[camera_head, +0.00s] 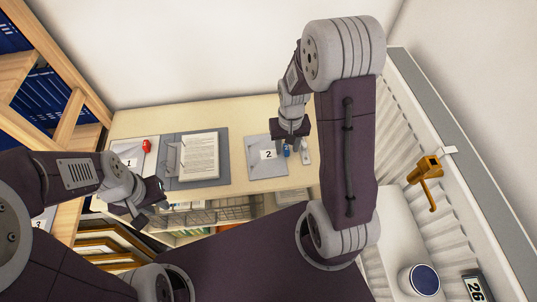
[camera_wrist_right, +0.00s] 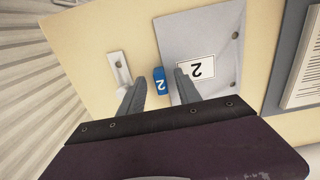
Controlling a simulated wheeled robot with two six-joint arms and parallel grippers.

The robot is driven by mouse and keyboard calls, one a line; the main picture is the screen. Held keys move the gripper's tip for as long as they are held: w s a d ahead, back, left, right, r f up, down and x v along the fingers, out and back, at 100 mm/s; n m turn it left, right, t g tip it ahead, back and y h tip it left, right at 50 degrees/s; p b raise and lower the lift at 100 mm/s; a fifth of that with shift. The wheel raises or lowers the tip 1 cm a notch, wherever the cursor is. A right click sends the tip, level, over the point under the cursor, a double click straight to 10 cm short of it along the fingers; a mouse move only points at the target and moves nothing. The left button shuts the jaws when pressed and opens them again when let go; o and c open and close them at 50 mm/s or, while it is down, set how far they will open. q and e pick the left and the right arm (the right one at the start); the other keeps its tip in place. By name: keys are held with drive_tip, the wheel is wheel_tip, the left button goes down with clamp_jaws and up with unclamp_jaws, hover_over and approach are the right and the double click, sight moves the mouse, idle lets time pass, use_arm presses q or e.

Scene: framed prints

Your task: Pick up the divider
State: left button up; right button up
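No thing in view is plainly marked as the divider. In the right wrist view the blue block (camera_wrist_right: 160,82) shows between the two spread fingertips of my right gripper (camera_wrist_right: 157,80). The gripper is open and appears above the block; contact cannot be told. In the head view my right gripper (camera_head: 291,145) points down there. My left gripper (camera_head: 158,194) hangs near the table's front left; its fingers are unclear.
A small pale metal piece (camera_wrist_right: 119,70) lies beside the blue block. A grey binder with a printed page (camera_head: 198,156), a plate labelled 1 (camera_head: 128,158) and a red block (camera_head: 147,146) lie further left. A wire basket (camera_head: 230,209) is below the table's front edge.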

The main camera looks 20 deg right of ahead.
drive_tip(key=shift+f, duration=0.25)
drive_tip(key=shift+r, duration=0.1)
clamp_jaws()
drive_tip(key=shift+r, duration=0.1)
